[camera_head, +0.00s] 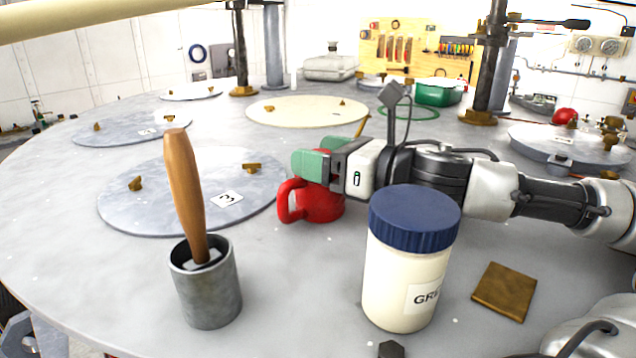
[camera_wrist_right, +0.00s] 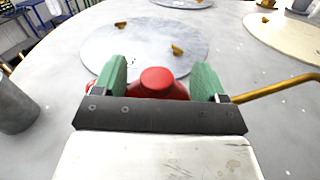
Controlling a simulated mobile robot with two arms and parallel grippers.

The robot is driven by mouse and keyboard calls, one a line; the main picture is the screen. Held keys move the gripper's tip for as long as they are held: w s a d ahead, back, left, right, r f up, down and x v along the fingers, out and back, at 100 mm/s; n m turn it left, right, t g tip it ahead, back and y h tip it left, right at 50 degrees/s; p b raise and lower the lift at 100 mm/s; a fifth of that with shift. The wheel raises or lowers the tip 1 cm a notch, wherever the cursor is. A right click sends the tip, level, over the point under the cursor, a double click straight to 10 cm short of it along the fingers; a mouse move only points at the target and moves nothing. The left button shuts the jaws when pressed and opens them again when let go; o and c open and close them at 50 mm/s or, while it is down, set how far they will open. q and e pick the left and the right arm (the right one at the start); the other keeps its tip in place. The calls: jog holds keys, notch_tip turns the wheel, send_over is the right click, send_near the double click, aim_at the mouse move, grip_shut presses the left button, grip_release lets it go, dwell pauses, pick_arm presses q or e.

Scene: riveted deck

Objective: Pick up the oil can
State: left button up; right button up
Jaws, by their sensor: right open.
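The red oil can (camera_head: 319,208) stands on the grey round deck, with its handle loop to the left in the head view. Its red top (camera_wrist_right: 158,80) shows in the right wrist view between the green finger pads. Its brass spout (camera_wrist_right: 278,88) runs out to the right there. My right gripper (camera_head: 312,168) is open around the can's upper part, one pad on each side, with a gap visible beside the top. Part of the can is hidden behind the gripper. My left gripper is not in view.
A cream jar with a blue lid (camera_head: 408,270) stands in front of my right arm. A metal cup (camera_head: 207,290) holding a wooden-handled tool (camera_head: 185,195) stands front left. A brass plate (camera_head: 505,291) lies at right. A numbered disc (camera_head: 150,205) lies left of the can.

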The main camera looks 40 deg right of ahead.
jog(key=shift+s, duration=0.1)
jog(key=shift+c, duration=0.9)
jog(key=c, duration=0.7)
jog(key=shift+a+f, duration=0.1)
jog(key=shift+c, duration=0.5)
